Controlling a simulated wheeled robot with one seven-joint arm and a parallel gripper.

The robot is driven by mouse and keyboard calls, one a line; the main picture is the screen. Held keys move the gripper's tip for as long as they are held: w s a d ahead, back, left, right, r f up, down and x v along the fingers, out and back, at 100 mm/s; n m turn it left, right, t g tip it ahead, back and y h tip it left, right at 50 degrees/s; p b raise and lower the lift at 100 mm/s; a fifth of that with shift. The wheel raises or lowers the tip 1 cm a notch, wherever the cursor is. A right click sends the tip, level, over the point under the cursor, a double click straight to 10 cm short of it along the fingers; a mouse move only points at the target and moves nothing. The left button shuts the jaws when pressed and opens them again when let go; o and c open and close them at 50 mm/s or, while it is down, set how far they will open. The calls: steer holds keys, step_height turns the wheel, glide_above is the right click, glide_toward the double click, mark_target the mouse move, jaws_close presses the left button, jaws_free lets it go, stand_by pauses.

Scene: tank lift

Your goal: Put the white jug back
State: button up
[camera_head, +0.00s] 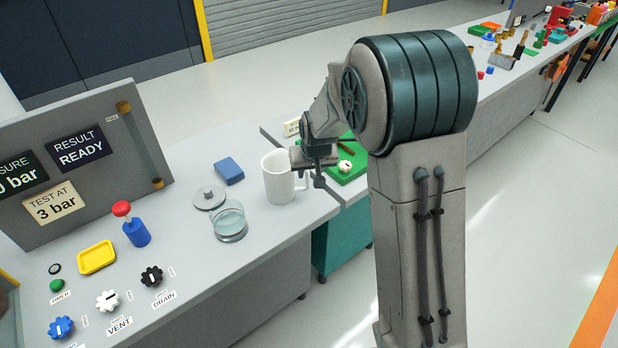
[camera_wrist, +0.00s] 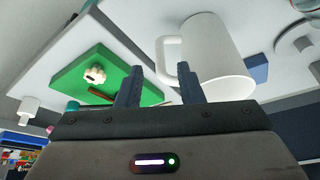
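The white jug (camera_head: 278,180) stands upright on the grey bench, with its handle on the right side, towards my gripper (camera_head: 312,172). In the wrist view the jug (camera_wrist: 218,55) is large, just beyond the right finger. Its handle lies close to that finger and partly behind it. My gripper (camera_wrist: 159,78) is open, with a clear gap between its two fingers. I cannot tell whether a finger touches the handle.
A clear glass vessel (camera_head: 229,222), a grey lid (camera_head: 209,198) and a blue block (camera_head: 229,171) are left of the jug. A green board (camera_head: 346,172) with a pale knob lies behind my gripper. A control panel (camera_head: 80,160) and several knobs fill the left.

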steer(key=s+d+r, duration=0.3)
steer(key=s+r, duration=0.3)
steer(key=s, duration=0.2)
steer(key=s+d+r, duration=0.3)
steer(key=s+r, duration=0.2)
steer(key=s, duration=0.2)
steer(key=s+d+m+g, duration=0.1)
steer(key=s+d, duration=0.2)
steer(key=s, duration=1.1)
steer(key=shift+s+d+r+g+h, duration=0.15)
steer(key=shift+d+r+g+h, duration=0.15)
steer(key=shift+d+r+h, duration=0.1)
